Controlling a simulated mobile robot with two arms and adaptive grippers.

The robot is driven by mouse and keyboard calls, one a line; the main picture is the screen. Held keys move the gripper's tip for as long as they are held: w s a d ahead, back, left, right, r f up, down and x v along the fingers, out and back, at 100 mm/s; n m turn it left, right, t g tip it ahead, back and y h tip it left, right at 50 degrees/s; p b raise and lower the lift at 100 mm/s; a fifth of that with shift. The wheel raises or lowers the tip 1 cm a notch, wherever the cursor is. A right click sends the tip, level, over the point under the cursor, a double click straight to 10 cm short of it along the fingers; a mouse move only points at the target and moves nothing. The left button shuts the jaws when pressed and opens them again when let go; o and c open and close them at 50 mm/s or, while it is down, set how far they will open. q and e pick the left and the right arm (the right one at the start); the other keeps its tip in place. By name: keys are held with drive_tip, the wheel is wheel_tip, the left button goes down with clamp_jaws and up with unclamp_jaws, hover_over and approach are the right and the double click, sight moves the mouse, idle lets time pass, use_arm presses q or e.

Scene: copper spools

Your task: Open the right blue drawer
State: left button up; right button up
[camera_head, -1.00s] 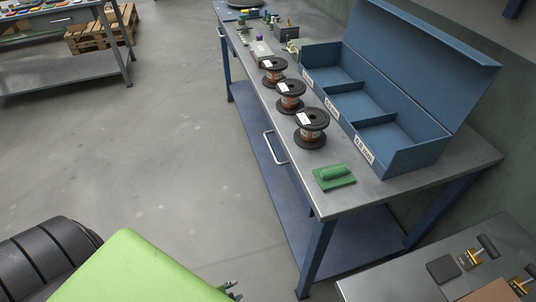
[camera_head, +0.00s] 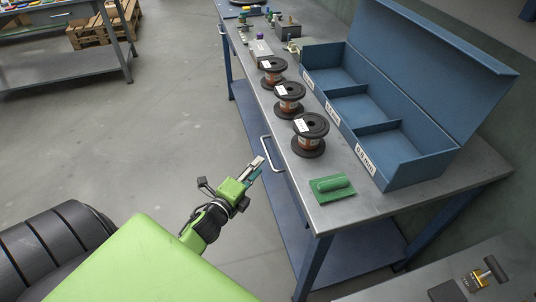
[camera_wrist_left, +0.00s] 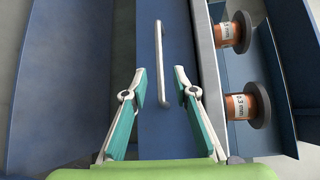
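The blue drawer front (camera_wrist_left: 160,135) is under the edge of the metal workbench, and it looks closed. Its silver bar handle (camera_head: 272,153) shows in the head view below the table edge. The handle also shows upright in the left wrist view (camera_wrist_left: 160,60). My left gripper (camera_head: 259,166) is just left of the handle in the head view. In the left wrist view its two fingers (camera_wrist_left: 160,76) are spread on either side of the handle's lower part, apart from it. It is open and empty. My right gripper is not in view.
Three copper spools (camera_head: 310,137) stand along the bench edge (camera_head: 335,213). A blue three-compartment box (camera_head: 415,178) stands behind the spools. The floor (camera_head: 150,120) left of the bench is clear.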

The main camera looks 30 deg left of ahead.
sight(268, 153)
use_arm(q)
drive_tip(key=w, duration=0.5)
drive_tip(key=w+f, duration=0.1)
drive_tip(key=w, duration=0.2)
drive_tip(key=shift+a+f, duration=0.1)
drive_tip(key=shift+a, duration=0.25)
clamp_jaws()
